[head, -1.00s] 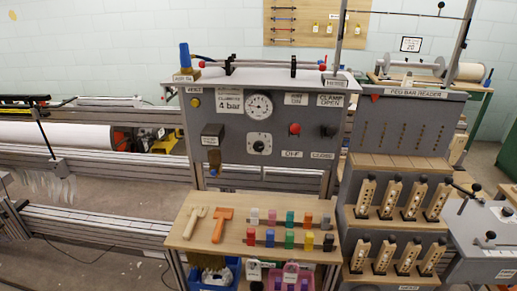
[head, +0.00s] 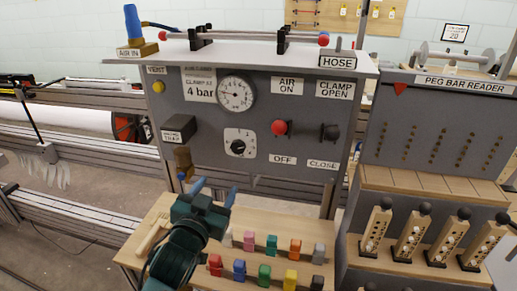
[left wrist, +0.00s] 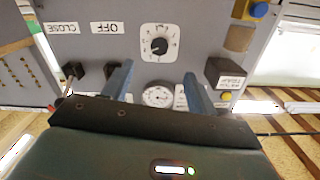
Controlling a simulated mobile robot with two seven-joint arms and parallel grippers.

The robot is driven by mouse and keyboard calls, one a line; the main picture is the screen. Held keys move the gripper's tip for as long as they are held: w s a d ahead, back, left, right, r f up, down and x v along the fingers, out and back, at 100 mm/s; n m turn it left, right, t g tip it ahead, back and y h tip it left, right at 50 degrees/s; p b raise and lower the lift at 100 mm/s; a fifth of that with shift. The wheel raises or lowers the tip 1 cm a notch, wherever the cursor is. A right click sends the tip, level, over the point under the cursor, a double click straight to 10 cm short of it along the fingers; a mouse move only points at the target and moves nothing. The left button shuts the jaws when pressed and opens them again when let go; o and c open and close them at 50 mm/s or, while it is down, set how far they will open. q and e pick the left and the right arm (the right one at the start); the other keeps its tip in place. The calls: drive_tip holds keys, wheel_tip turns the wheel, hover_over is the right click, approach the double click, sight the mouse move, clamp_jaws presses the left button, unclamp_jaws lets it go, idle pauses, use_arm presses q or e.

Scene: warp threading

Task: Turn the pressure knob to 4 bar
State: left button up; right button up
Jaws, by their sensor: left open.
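The pressure knob (head: 238,147) is a small black knob on a white square dial plate, on the grey panel below the round white gauge (head: 236,95). The gauge needle's reading is too small to tell. A label (head: 200,89) beside the gauge reads "4 bar". My left gripper (head: 214,191), dark green with blue fingers, is open and empty, below and a little left of the knob in the head view. In the left wrist view, which is upside down, the knob (left wrist: 159,46) shows just past and between the open fingertips, apart from them. My right gripper is not in view.
A red-knobbed air lever (head: 280,128) and a black clamp lever (head: 330,132) stick out right of the knob. A dark box (head: 178,129) juts out at left. The wooden shelf (head: 150,216) below holds coloured blocks (head: 239,268) and a wooden tool (head: 153,235).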

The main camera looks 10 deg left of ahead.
use_arm(q)
drive_tip(key=w, duration=0.1)
approach(237, 148)
drive_tip(key=w, duration=0.3)
drive_tip(key=w+p, duration=0.1)
drive_tip(key=w, duration=0.2)
drive_tip(key=shift+w+d+f, duration=0.1)
drive_tip(key=shift+w+f, duration=0.05)
drive_tip(key=shift+w, duration=0.9)
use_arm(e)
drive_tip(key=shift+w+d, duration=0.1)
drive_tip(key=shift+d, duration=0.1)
use_arm(q)
drive_tip(key=c, duration=1)
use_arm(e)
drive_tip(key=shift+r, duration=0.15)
